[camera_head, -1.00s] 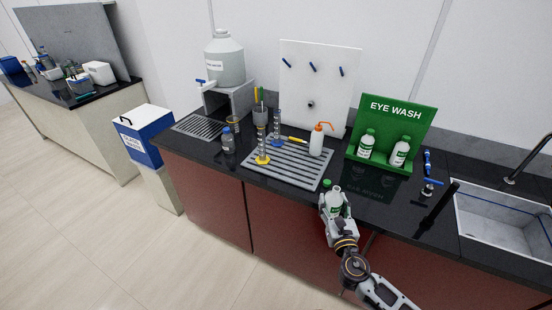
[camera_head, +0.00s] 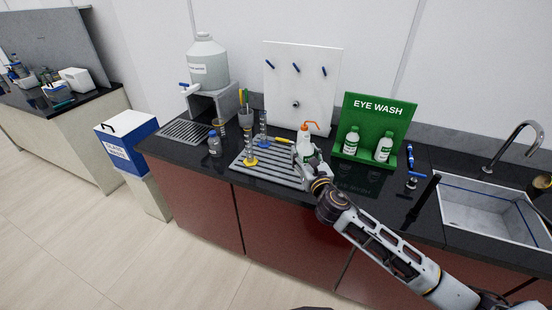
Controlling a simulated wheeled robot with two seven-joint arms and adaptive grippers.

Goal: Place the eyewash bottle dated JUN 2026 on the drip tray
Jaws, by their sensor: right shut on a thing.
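My right gripper (camera_head: 311,168) is shut on a white eyewash bottle with a green label (camera_head: 308,157). It holds the bottle near the right end of the grey ribbed tray (camera_head: 267,174), in front of an orange-topped wash bottle (camera_head: 304,138) that it overlaps in the picture. Whether the held bottle touches anything is unclear. Two more eyewash bottles, one left (camera_head: 351,141) and one right (camera_head: 384,148), stand in the green EYE WASH holder (camera_head: 372,113). No date is readable. A slotted drip tray (camera_head: 184,131) lies below the carboy's tap at the left. My left gripper is out of view.
The carboy (camera_head: 208,62) stands on a grey stand. A blue-capped bottle (camera_head: 215,145), a beaker (camera_head: 219,127) and two cylinders, yellow-based (camera_head: 251,151) and blue-based (camera_head: 263,133), stand between the slotted tray and my gripper. A sink (camera_head: 487,211) is at the right.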

